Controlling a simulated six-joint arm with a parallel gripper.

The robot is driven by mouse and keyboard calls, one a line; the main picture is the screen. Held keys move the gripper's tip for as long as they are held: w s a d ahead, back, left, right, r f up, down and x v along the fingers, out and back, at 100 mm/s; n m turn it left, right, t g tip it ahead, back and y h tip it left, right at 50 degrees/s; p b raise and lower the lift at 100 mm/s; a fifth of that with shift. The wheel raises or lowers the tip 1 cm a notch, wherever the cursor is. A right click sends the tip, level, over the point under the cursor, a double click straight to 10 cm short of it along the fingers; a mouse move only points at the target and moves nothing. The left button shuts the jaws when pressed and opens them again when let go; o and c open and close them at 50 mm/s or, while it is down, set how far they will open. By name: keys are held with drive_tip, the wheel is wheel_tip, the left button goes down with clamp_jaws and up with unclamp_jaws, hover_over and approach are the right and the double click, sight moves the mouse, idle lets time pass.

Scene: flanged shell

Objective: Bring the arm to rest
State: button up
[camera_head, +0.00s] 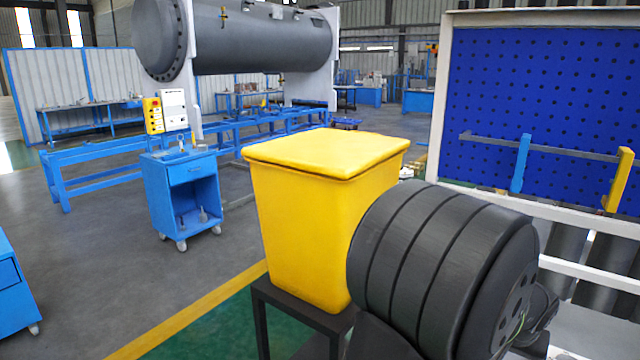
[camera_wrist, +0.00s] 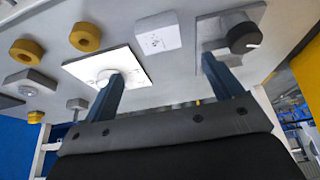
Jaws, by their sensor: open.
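My gripper (camera_wrist: 162,68) shows in the wrist view with its two blue fingers spread wide apart. It is open, with nothing between the fingers. The left fingertip overlaps a white square plate with a round light knob (camera_wrist: 103,76) in the picture. The right fingertip overlaps a grey plate with a black knob (camera_wrist: 244,37). I cannot tell how far the fingertips are from the plates. The gripper is not visible in the head view. The large grey flanged shell (camera_head: 240,42) lies level on white supports at the back of the head view.
The light worktop (camera_wrist: 212,10) also bears a white block (camera_wrist: 158,34), yellow rings (camera_wrist: 85,36) and grey blocks (camera_wrist: 30,82). In the head view are a yellow bin (camera_head: 310,220), a blue cart (camera_head: 185,195) and a blue pegboard (camera_head: 550,90). Open floor lies at left.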

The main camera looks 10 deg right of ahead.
drive_tip(key=x, duration=1.2)
drive_tip(key=shift+a+f, duration=0.1)
drive_tip(key=r, duration=0.2)
drive_tip(key=s+r, duration=0.1)
drive_tip(key=r, duration=0.2)
drive_tip(key=shift+r, duration=0.2)
drive_tip(key=s+r, duration=0.6)
drive_tip(key=s, duration=0.4)
drive_tip(key=w+d+r, duration=0.1)
drive_tip(key=w+d, duration=0.1)
drive_tip(key=w, duration=1.5)
drive_tip(key=w+a+f, duration=0.1)
drive_tip(key=w+f, duration=0.1)
drive_tip(key=w, duration=0.1)
drive_tip(key=w+a+f, duration=0.1)
drive_tip(key=w+f, duration=0.1)
drive_tip(key=w, duration=0.2)
drive_tip(key=w+a+f, duration=0.1)
drive_tip(key=w+f, duration=0.1)
drive_tip(key=w, duration=0.1)
drive_tip(key=shift+w+a+f, duration=0.1)
drive_tip(key=shift+w+f, duration=0.1)
